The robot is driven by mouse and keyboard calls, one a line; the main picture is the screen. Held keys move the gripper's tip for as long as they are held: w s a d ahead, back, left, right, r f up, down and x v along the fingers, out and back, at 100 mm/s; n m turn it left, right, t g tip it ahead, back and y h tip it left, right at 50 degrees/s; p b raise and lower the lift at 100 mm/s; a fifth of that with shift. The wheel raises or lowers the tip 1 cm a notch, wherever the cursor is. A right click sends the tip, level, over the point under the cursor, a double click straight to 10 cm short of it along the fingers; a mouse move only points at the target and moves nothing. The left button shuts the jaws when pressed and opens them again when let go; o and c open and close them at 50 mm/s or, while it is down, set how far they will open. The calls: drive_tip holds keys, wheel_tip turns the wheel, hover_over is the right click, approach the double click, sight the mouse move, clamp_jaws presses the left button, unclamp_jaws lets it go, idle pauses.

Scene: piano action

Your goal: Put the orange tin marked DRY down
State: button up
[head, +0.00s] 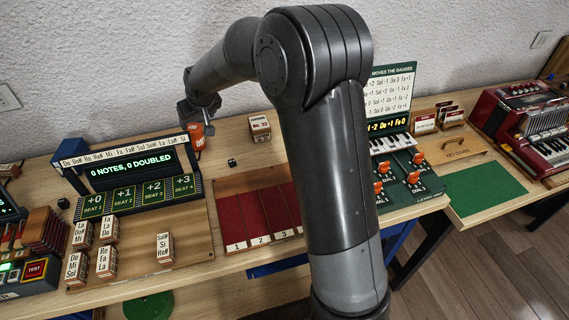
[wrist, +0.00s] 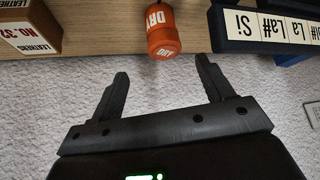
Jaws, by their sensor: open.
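The orange tin marked DRY (head: 197,137) is at the back of the workbench, just right of the note board, and looks upright on the wood. It also shows in the wrist view (wrist: 163,32), upside down with its white lettering, beyond my fingertips and in line with the gap between them. My gripper (head: 204,113) is open and empty, close to the tin in the head view. In the wrist view the fingers (wrist: 163,68) are spread apart with clear space between them and the tin. The tin's base contact is too small to see well.
The note board (head: 133,172) stands left of the tin, its label strip close by. A leather box (head: 260,127) is to the right, and a small black cube (head: 232,162) lies in front. The wall is close behind. Bare wood lies between the tin and the box.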

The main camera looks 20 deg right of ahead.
drive_tip(key=s+d+r+m+h, duration=0.1)
drive_tip(key=s+d+r, duration=0.5)
drive_tip(key=s, duration=0.4)
drive_tip(key=s+d+r+m+h, duration=0.1)
drive_tip(key=s+d+r, duration=0.55)
drive_tip(key=s, duration=0.35)
drive_tip(key=s+d+m, duration=0.1)
drive_tip(key=s+d, duration=0.1)
drive_tip(key=s, duration=0.8)
drive_tip(key=s+d+m, duration=0.1)
drive_tip(key=s+d, duration=0.2)
drive_tip(key=s, duration=0.7)
drive_tip(key=shift+s+f, duration=0.2)
drive_tip(key=shift+f, duration=0.25)
